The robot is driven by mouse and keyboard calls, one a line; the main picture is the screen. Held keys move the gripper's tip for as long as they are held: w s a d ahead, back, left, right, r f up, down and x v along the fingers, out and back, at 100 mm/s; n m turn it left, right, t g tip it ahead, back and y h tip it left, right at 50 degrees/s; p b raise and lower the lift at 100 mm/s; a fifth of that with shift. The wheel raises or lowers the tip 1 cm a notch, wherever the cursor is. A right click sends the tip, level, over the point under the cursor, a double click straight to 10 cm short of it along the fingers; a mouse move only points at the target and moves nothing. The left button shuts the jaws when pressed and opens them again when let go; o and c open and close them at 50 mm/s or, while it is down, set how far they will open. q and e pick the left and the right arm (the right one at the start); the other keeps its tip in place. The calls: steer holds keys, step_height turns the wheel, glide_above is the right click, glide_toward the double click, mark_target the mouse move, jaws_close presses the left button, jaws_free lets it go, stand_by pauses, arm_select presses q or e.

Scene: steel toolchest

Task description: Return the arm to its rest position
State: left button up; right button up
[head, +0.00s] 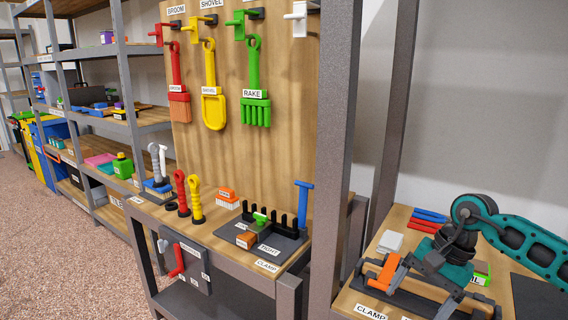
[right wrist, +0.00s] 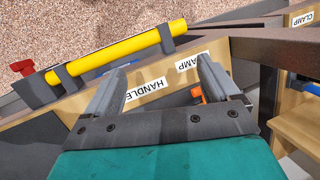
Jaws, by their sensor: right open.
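My right arm (head: 530,245), teal and black, comes in from the right in the head view. Its gripper (head: 424,284) points down over the right bench, close to an orange clamp part (head: 384,272) on a dark rail. In the right wrist view my right gripper (right wrist: 160,78) has its two grey fingers spread, with nothing held between them. A small piece of orange (right wrist: 197,92) shows beside the right finger. Whether the gripper touches the clamp cannot be told. My left gripper is not in view.
A steel post (head: 347,150) stands left of the right arm. Red and blue-handled tools (head: 430,216) and a white block (head: 390,241) lie on the right bench. In the wrist view a yellow bar (right wrist: 125,50) lies in dark brackets near the bench edge.

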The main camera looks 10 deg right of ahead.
steer(key=s+a+r+m+t+y+p, duration=0.2)
steer(key=a+r+m+t+y, duration=0.15)
steer(key=a+m+y, duration=0.55)
steer(key=s+a+r+m+t+y+p, duration=0.15)
steer(key=a+m+t+y, duration=0.3)
steer(key=a+m, duration=0.85)
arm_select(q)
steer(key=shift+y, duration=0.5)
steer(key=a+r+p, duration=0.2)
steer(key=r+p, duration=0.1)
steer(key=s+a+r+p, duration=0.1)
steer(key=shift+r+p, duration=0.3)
arm_select(e)
steer(key=s+d+f+n+t+h, duration=0.1)
steer(key=s+d+f+n+h, duration=0.2)
steer(key=n, duration=0.8)
steer(key=s+d+f+n+h, duration=0.3)
steer(key=s+f+n+h, duration=0.2)
steer(key=n, duration=0.6)
steer(key=s+d+f+n+t+h, duration=0.1)
steer(key=s+d+f+n+h, duration=0.3)
steer(key=f+n+h, duration=0.3)
steer(key=f+n, duration=0.1)
steer(key=n, duration=0.3)
steer(key=shift+s+f+n+t, duration=0.25)
steer(key=shift+f+n+t, duration=0.05)
steer(key=shift+f+n, duration=0.1)
